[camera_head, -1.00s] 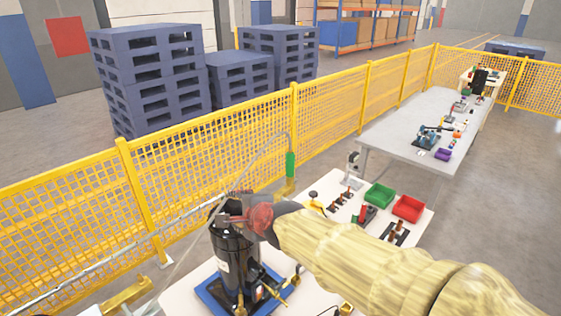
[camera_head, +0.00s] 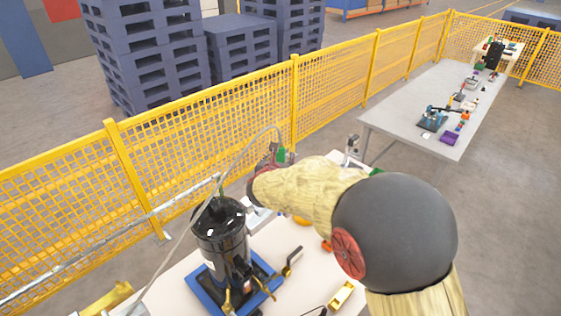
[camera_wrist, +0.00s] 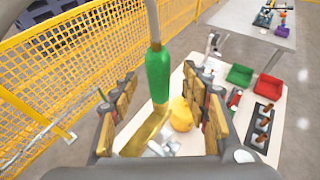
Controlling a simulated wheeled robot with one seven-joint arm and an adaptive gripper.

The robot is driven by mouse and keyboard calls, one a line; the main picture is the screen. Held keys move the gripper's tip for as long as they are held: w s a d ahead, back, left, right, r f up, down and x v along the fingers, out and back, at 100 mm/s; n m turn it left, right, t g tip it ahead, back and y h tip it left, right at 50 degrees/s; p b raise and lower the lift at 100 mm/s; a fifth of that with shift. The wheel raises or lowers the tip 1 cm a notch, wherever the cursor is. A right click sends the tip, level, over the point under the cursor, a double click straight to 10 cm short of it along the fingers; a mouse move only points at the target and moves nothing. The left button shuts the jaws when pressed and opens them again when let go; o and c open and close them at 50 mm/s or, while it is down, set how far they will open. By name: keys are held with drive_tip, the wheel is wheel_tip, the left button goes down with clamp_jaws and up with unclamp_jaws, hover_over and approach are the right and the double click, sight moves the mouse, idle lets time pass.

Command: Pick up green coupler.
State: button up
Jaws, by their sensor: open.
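The green coupler (camera_wrist: 158,75) hangs upright on the end of a grey hose in the wrist view, with a brass piece (camera_wrist: 146,132) below it. In the head view only a small part of the green coupler (camera_head: 282,155) shows beside my gripper (camera_head: 268,162). In the wrist view my gripper (camera_wrist: 160,84) is open, one finger on each side of the coupler in the picture. Gaps show between the fingers and the coupler. I cannot tell whether the coupler is fully between the fingertips in depth.
The black compressor (camera_head: 222,237) stands on a blue base on the pale table. A yellow mesh fence (camera_head: 190,155) runs behind. A green bin (camera_wrist: 240,75), a red bin (camera_wrist: 268,87) and small fittings lie right in the wrist view. A grey table (camera_head: 425,95) stands farther off.

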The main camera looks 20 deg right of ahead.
sight(280, 156)
drive_tip(key=x, duration=0.4)
drive_tip(key=shift+w+r, duration=0.1)
drive_tip(key=shift+w, duration=0.15)
drive_tip(key=shift+c, duration=0.3)
drive_tip(key=c, duration=1.1)
clamp_jaws()
